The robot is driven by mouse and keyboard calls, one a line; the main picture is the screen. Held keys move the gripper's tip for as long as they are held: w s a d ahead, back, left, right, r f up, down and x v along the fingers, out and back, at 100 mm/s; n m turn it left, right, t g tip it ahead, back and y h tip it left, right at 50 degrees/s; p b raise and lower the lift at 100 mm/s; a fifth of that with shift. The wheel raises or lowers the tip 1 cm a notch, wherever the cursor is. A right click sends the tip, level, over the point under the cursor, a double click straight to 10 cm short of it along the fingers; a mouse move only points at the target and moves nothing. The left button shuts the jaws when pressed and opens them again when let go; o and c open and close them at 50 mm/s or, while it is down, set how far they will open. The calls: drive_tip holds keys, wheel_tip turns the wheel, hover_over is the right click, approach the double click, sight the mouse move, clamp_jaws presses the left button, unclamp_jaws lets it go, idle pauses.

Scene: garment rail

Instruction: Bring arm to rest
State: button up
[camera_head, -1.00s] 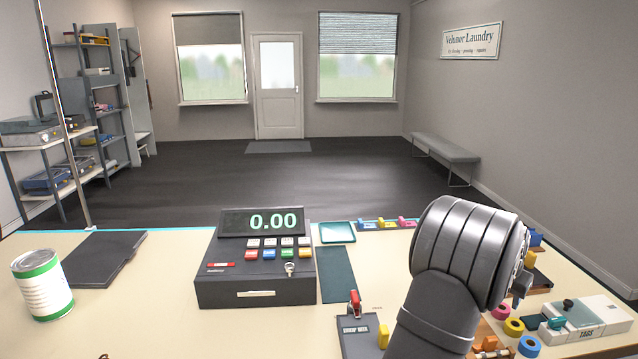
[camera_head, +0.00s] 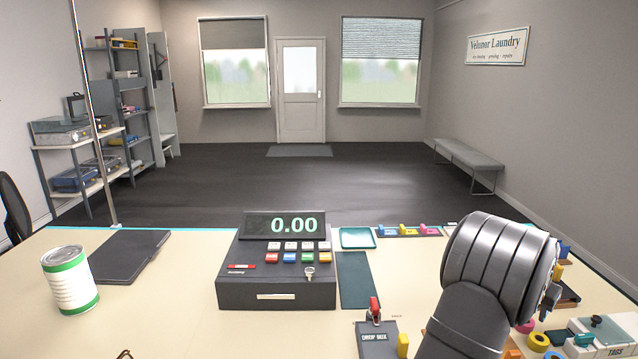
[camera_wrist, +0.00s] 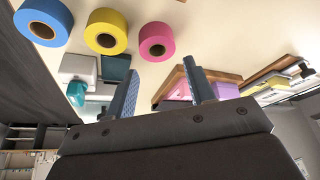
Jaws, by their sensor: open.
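My arm rises at the right front of the counter in the head view, and its bulky grey joint hides part of the counter's right side. My gripper (camera_wrist: 160,92) shows in the wrist view with its two fingers apart and nothing between them. Beyond the fingertips are rolls of tape on the pale counter: a blue roll (camera_wrist: 62,18), a yellow roll (camera_wrist: 120,28) and a pink roll (camera_wrist: 170,36). A wooden tray (camera_wrist: 230,77) with pink and purple pieces lies near the right finger.
A cash register (camera_head: 276,290) reading 0.00 stands mid-counter. A drop box (camera_head: 376,340) with a red lever is close to my arm. A green-white can (camera_head: 70,281) and a dark folder (camera_head: 135,252) are at the left. A white tags box (camera_head: 602,338) is at the right.

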drive_tip(key=shift+f, duration=0.55)
wheel_tip(320, 180, down, 3)
drive_tip(key=shift+r, duration=0.1)
drive_tip(key=v, duration=1.2)
drive_tip(key=x, duration=1.2)
wheel_tip(320, 180, up, 4)
drive_tip(key=shift+r, duration=0.1)
drive_tip(key=s+d+r, duration=0.2)
drive_tip(key=s+r, duration=0.9)
drive_tip(key=w+a+n+y, duration=0.1)
drive_tip(key=w+a+n, duration=0.2)
drive_tip(key=w+a, duration=1)
drive_tip(key=w+a+n+t+y, duration=0.1)
drive_tip(key=w+a+n, duration=0.2)
drive_tip(key=w+a, duration=1)
drive_tip(key=a+r, duration=0.1)
drive_tip(key=a, duration=0.7)
drive_tip(key=shift+w, duration=0.3)
